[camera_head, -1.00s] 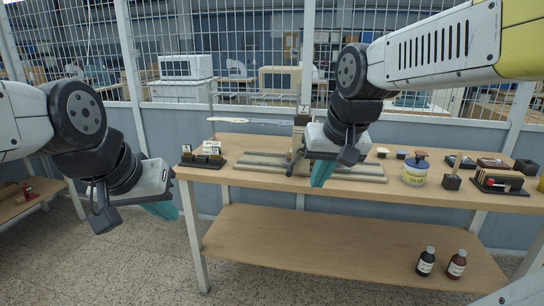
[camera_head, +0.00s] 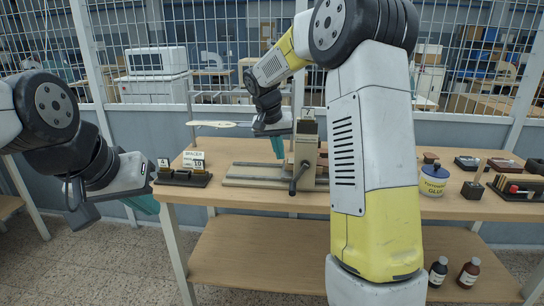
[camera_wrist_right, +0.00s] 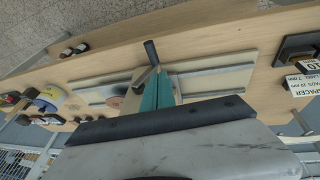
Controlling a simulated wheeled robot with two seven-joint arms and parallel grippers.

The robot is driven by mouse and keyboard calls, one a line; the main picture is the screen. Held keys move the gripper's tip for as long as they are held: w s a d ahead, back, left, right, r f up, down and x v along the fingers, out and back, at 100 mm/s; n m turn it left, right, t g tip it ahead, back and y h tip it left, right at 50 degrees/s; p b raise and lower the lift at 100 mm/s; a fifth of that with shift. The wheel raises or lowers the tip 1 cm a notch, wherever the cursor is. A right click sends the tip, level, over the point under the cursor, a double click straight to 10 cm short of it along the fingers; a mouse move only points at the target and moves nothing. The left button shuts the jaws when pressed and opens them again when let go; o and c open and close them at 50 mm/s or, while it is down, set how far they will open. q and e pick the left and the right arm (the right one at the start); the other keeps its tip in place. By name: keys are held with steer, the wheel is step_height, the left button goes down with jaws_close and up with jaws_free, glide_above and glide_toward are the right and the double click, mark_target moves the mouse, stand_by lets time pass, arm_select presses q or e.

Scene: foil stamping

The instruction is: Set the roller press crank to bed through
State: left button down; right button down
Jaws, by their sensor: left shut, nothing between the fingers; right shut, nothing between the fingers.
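The roller press (camera_head: 306,140) stands upright on the bench, a beige block over a long grey bed (camera_head: 250,176). Its crank (camera_head: 298,178) hangs down at the front, with a dark grip at the lower end. My right gripper (camera_head: 278,148) is shut and empty, fingers down, just left of the press head and above the bed. In the right wrist view the shut teal fingers (camera_wrist_right: 158,90) appear beside the crank's dark grip (camera_wrist_right: 151,52); I cannot tell if they touch. My left gripper (camera_head: 142,204) is shut and empty, off the bench's front left corner.
A spacer rack (camera_head: 183,178) sits at the bench's left end. A pot of glue (camera_head: 433,180) and a block rack (camera_head: 515,187) stand at the right. My right arm hides part of the bench. Two bottles (camera_head: 438,271) are on the lower shelf.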

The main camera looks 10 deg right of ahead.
glide_toward(291, 186)
step_height(291, 186, down, 5)
steer(key=w, duration=0.2)
steer(key=shift+s+d+f, duration=0.3)
steer(key=shift+d+f, duration=0.1)
steer(key=shift+d, duration=0.3)
